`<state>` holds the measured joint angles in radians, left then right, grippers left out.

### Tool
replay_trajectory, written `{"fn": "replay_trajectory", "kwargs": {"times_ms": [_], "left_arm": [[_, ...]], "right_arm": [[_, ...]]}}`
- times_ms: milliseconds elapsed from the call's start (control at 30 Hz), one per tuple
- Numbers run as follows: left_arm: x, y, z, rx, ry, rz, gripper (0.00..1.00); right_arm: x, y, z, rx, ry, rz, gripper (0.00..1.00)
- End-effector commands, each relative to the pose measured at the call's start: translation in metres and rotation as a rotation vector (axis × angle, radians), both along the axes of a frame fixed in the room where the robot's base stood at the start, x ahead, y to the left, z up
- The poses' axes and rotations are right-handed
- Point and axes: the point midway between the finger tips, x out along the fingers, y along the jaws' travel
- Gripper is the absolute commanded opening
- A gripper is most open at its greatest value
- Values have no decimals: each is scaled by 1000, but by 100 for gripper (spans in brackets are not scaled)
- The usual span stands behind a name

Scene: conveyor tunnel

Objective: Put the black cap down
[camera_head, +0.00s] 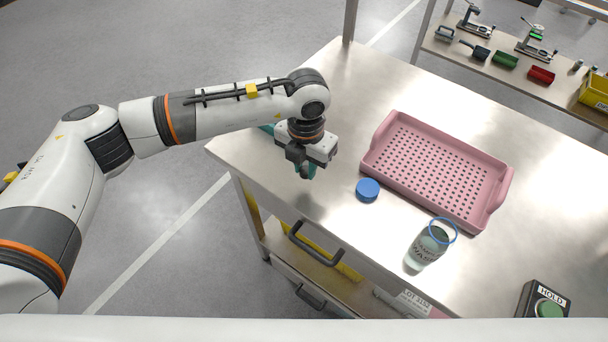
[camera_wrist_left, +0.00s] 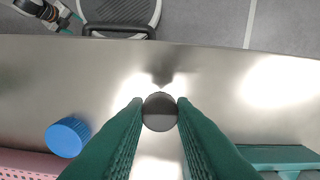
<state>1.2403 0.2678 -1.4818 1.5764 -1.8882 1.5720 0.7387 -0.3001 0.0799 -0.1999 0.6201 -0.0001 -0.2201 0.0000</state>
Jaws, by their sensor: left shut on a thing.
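My left gripper (camera_head: 307,172) is over the near left part of the metal table. In the left wrist view its green fingers (camera_wrist_left: 160,113) are shut on the black cap (camera_wrist_left: 159,118), a dark round disc between the fingertips. In the head view the cap is hidden or too small to tell. The table surface (camera_wrist_left: 230,100) lies below the cap; I cannot tell whether they touch. Part of what looks like my right gripper (camera_wrist_left: 50,14) shows at the top left of the wrist view; its fingers are unclear.
A blue cap (camera_head: 368,189) lies right of my left gripper. A teal object (camera_head: 267,129) is mostly hidden behind my arm. A HOLD button box (camera_head: 527,298) stands far right.

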Motion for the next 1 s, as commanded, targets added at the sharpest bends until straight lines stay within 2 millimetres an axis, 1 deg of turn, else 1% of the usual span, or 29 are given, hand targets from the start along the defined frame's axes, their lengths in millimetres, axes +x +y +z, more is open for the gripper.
{"fn": "replay_trajectory", "kwargs": {"times_ms": [33, 233, 433, 667, 800, 833, 933, 967, 1000], "left_arm": [[0, 0, -4, 0, 2, 1, 0], [0, 0, -20, 0, 2, 2, 0], [0, 0, -46, 0, 1, 3, 0], [0, 0, -49, -1, -1, 2, 0], [0, 0, -53, -1, -1, 2, 0], [0, 0, -52, -1, -1, 2, 26], [0, 0, -51, -1, -1, 2, 42], [0, 0, -51, -1, -1, 2, 45], [0, 0, -51, -1, -1, 2, 45]], "right_arm": [[0, 0, 3, 0, 0, 0, 67], [0, 0, 7, 0, 0, 0, 67], [0, 0, 14, 0, 0, 0, 67], [0, 0, 12, 0, 0, 0, 67], [0, 0, 7, 0, 0, 0, 67], [0, 0, 8, 0, 0, 0, 67], [0, 0, 9, 0, 0, 0, 67], [0, 0, 9, 0, 0, 0, 67], [0, 0, 9, 0, 0, 0, 67]]}}
